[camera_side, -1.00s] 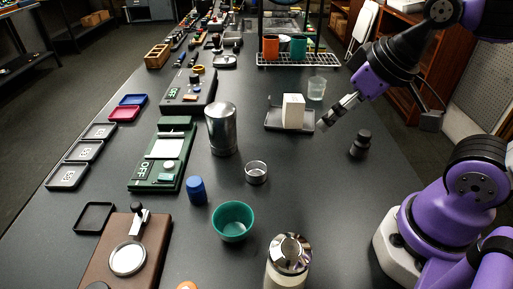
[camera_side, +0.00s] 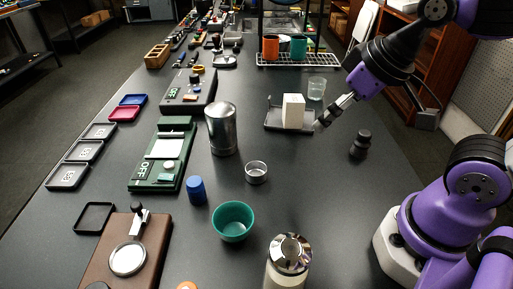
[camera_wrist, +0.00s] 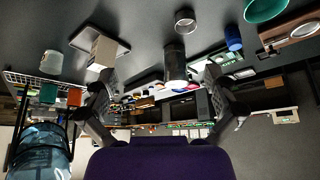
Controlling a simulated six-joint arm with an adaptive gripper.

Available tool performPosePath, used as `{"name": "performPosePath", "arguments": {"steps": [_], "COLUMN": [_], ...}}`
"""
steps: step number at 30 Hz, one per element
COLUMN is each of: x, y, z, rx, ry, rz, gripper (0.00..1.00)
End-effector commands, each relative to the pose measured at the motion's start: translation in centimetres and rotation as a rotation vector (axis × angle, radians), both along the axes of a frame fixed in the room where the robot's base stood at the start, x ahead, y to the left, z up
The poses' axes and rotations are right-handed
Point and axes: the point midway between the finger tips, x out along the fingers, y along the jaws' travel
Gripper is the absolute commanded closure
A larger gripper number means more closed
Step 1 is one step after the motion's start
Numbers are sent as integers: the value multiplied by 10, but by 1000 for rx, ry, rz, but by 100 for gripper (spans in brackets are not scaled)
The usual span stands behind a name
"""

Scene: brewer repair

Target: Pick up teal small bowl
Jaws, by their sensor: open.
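The teal small bowl (camera_side: 233,222) stands upright and open on the dark table, near the front middle in the side view. It also shows at the top right edge of the wrist view (camera_wrist: 262,10), partly cut off. My gripper (camera_side: 319,126) is in the air at the right, by the grey tray, well behind and to the right of the bowl. In the wrist view its two fingers (camera_wrist: 160,90) are spread wide apart with nothing between them.
A blue cylinder (camera_side: 196,190), a small metal cup (camera_side: 256,172) and a chrome-topped bottle (camera_side: 288,262) stand around the bowl. A metal canister (camera_side: 222,130) is farther back. A white block (camera_side: 293,111) sits on the grey tray near my gripper. A dark bottle (camera_side: 361,144) stands right.

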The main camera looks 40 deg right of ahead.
Motion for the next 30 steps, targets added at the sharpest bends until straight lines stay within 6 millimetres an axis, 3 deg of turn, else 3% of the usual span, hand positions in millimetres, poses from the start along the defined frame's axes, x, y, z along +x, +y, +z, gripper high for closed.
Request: {"name": "performPosePath", "arguments": {"steps": [4,8,12,15,24,30], "x": [20,36,37,35,42,46], "y": [40,95,146,168,181,182], "z": [-9,-26,-48,-59,-102,-120], "rx": [-4,-22,-48,-62,-68,-67], "ry": [66,129,180,199,210,208], "rz": [157,335,482,542,562,562], "gripper": [0,0,0,0,0,0]}}
